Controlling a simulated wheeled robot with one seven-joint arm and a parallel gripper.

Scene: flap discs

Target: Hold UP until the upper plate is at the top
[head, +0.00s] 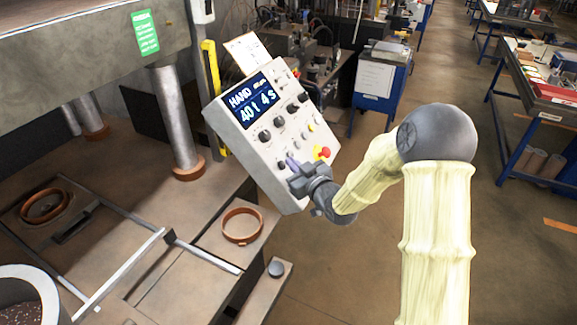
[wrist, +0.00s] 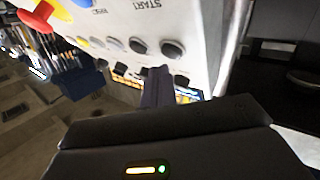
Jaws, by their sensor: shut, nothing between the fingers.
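The control panel (head: 262,156) is a tilted grey box with a lit display (head: 253,100) reading "HAND" and "40 t 4 s", black knobs, several buttons and a red mushroom button (head: 322,153). My gripper (head: 291,163) is shut with its fingertips at the lower part of the panel face. In the wrist view my gripper (wrist: 158,78) points at the panel's row of dark buttons; I cannot tell whether it presses one. The UP label is not readable. The upper plate (head: 90,70) is the large grey block at upper left, above the steel columns (head: 176,120); its top is out of view.
The press bed (head: 195,215) lies below with a brown ring (head: 242,226), rails and a white bar (head: 125,270). A yellow guard post (head: 213,85) stands behind the panel. A blue cabinet (head: 377,85) and workbenches (head: 545,95) stand further back. The floor right of the panel is clear.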

